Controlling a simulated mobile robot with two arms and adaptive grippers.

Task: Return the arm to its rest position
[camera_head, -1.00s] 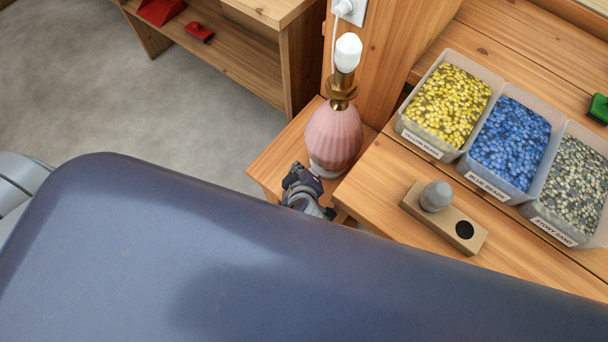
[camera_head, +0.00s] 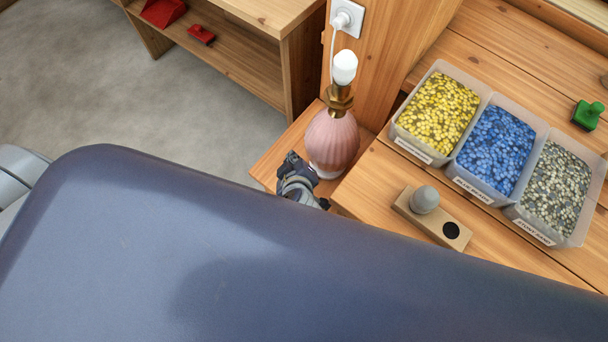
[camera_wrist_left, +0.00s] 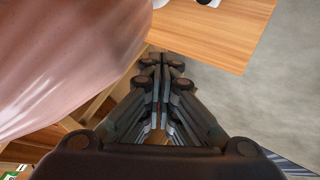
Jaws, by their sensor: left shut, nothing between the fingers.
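My left gripper (camera_head: 292,164) shows past the edge of my dark blue body, just left of and below the pink lamp base in the head view. In the left wrist view its fingers (camera_wrist_left: 158,62) are together with nothing between them. The ribbed pink lamp (camera_head: 331,142) stands upright on a low wooden stand, with a brass neck and a white bulb. Its pink side (camera_wrist_left: 70,60) fills the left of the wrist view, close beside the fingers; whether they touch cannot be told. Most of my left arm is hidden. My right gripper is out of view.
Tubs of yellow (camera_head: 438,107), blue (camera_head: 495,150) and stony (camera_head: 556,185) beads stand on the wooden bench. A wooden block (camera_head: 433,222) with a grey knob lies in front. A green item (camera_head: 587,115) sits far right. Open floor (camera_head: 130,100) is at left.

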